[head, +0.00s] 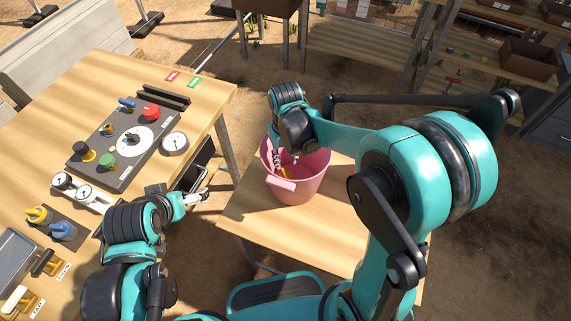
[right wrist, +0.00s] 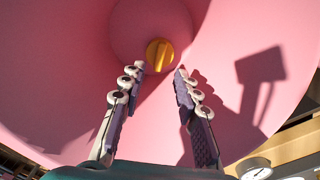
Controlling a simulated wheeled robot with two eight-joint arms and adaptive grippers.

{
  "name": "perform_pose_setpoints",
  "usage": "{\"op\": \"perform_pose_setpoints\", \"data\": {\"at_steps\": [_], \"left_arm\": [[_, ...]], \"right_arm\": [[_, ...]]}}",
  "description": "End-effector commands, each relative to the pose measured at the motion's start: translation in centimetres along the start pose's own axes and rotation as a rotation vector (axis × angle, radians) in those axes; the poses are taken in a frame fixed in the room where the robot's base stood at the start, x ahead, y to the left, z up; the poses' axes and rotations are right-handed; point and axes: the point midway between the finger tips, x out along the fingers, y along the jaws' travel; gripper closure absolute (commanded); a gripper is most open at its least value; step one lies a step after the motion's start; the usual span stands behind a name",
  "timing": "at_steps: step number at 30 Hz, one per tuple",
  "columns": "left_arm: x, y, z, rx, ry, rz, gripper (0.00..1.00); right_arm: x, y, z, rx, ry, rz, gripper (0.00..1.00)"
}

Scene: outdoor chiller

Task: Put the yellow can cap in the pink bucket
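The pink bucket (head: 303,187) stands on the small wooden table in the head view. My right gripper (head: 284,161) reaches down into its mouth. In the right wrist view the pink bucket (right wrist: 230,30) fills most of the picture. The yellow can cap (right wrist: 159,53) shows at the bucket's round bottom, beyond the fingertips. My right gripper (right wrist: 160,70) is open, its two fingers apart with nothing between them. My left gripper (head: 204,196) hangs off the right edge of the panel table, beside the bucket's table; its fingers are too small to read.
The small wooden table (head: 325,239) is bare around the bucket. The larger table at left carries a control panel (head: 127,145) with knobs and gauges, a gauge pair (head: 78,190) and a grey tray (head: 17,262). Shelves with boxes stand at the back right.

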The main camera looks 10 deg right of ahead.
Motion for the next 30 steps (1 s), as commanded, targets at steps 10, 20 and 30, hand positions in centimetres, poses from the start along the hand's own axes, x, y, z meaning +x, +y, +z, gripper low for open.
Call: {"op": "perform_pose_setpoints", "data": {"at_steps": [10,20,30], "left_arm": [[-1.3,0.0,-0.9,0.000,0.000,0.000,0.00],[-1.3,0.0,-0.9,0.000,0.000,0.000,0.00],[-1.3,0.0,-0.9,0.000,0.000,0.000,0.00]], "right_arm": [[-4.9,0.1,0.1,0.002,0.004,0.000,0.68],[-9.8,2.3,5.2,0.072,0.225,0.012,0.68],[-11.9,4.4,11.7,0.163,0.533,0.047,0.68]]}}
